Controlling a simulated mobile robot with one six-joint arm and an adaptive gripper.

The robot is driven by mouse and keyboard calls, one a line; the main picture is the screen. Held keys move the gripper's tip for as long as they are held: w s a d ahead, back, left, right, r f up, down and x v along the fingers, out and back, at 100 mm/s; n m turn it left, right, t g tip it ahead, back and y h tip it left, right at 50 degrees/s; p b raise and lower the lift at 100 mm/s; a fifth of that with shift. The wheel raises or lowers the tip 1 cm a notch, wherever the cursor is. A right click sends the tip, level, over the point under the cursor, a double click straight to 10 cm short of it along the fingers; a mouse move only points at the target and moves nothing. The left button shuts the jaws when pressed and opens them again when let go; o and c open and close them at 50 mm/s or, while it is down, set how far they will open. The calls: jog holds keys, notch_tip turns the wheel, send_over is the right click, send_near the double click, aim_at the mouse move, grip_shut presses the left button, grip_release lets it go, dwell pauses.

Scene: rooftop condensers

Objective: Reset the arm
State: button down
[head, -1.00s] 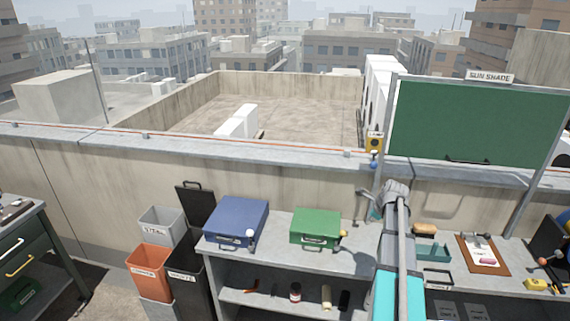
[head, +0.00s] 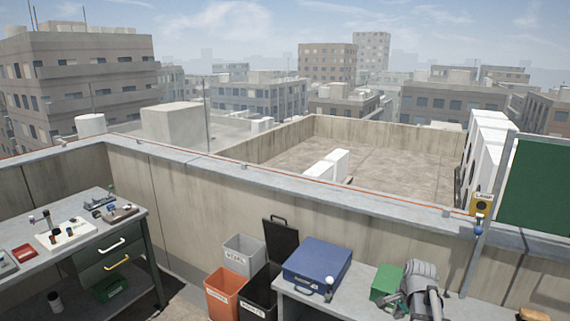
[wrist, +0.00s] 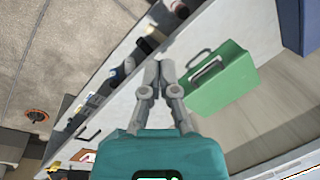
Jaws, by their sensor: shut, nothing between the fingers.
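My gripper (wrist: 156,68) shows in the wrist view with its two grey fingers together and nothing between them. It is beside the green case (wrist: 221,82), which has a grey handle; I cannot tell the gap in height. In the head view a grey part of my arm (head: 424,290) stands at the lower right, partly in front of the green case (head: 385,283). My fingertips cannot be made out there.
A blue case (head: 317,263) sits on the bench left of the green case. Bins, including an orange one (head: 223,292), stand left of the bench. A drawer workbench (head: 100,235) is at far left. The parapet (head: 190,210) runs behind; a green board (head: 537,185) stands at right.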

jog(key=s+a+f+n+g, duration=0.1)
jog(key=s+a+n, duration=0.4)
jog(key=a+n, duration=0.2)
jog(key=s+a+f+n+g+h+b, duration=0.1)
jog(key=s+a+n, duration=0.4)
jog(key=a+n, duration=0.2)
jog(key=a, duration=0.2)
jog(key=shift+a+b, duration=0.3)
jog(key=shift+a, duration=0.1)
jog(key=shift+s+f, duration=0.1)
jog(key=shift+f, duration=0.05)
jog(key=w+d+f+m+t+y+b, duration=0.3)
jog(key=w+d+f+b, duration=0.1)
jog(key=d+b, duration=0.35)
jog(key=w+d+f+m+t+y+b, duration=0.35)
jog(key=w+d+b, duration=0.2)
jog(key=d, duration=0.25)
jog(key=s+d+m+t+h+b, duration=0.2)
jog(key=d+m+t+b, duration=0.5)
jog(key=d, duration=1.9)
jog(key=s+t+b, duration=0.1)
jog(key=t+b, duration=0.1)
jog(key=b, duration=0.2)
jog(key=shift+s+t, duration=0.3)
jog(key=shift+t, duration=0.05)
